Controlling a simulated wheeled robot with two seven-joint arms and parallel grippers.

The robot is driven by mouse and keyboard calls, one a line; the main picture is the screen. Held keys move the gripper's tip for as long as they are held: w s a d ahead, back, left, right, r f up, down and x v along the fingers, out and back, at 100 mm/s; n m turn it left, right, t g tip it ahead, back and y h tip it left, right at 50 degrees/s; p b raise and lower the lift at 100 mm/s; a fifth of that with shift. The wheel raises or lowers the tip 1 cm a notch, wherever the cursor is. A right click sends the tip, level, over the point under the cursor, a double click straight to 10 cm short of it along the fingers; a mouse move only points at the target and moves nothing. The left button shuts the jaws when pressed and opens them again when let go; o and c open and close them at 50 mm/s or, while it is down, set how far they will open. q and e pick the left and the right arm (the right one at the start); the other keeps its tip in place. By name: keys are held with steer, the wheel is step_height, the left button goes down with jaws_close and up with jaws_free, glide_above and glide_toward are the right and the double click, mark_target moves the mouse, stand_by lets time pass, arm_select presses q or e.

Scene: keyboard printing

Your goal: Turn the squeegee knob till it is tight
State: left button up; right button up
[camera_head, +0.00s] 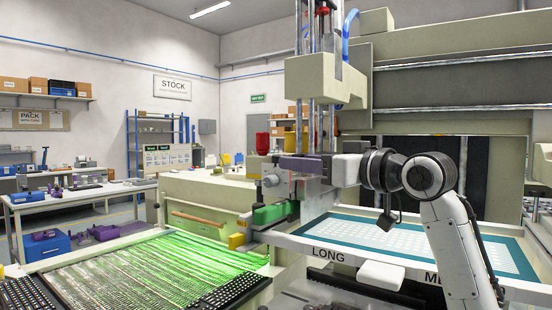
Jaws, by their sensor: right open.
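The squeegee assembly, with a purple bar (301,164), hangs under the cream press head (325,80) in the middle of the head view. A small grey rounded part (271,180) sticks out at its left; I cannot tell whether it is the squeegee knob. My right gripper (322,184) comes in from the right and is open beside the assembly. Its fingers are small and partly merge with the metal parts there, so contact with a knob cannot be made out. My left gripper is not in view.
A screen frame (300,245) marked LONG lies below my right arm. A white-topped table (80,196) with purple parts stands at the far left.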

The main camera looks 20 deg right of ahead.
steer(key=p+x, duration=0.1)
steer(key=x, duration=0.5)
steer(key=shift+p, duration=0.3)
steer(key=shift+w+a, duration=0.15)
steer(key=shift+w, duration=0.2)
steer(key=shift+w+a, duration=0.15)
steer(key=shift+w, duration=0.25)
steer(key=c, duration=1.1)
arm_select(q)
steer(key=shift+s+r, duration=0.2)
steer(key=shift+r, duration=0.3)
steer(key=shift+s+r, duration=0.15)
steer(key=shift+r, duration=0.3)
arm_select(e)
steer(key=shift+o, duration=0.2)
steer(key=shift+m+h, duration=0.3)
steer(key=shift+h, duration=0.2)
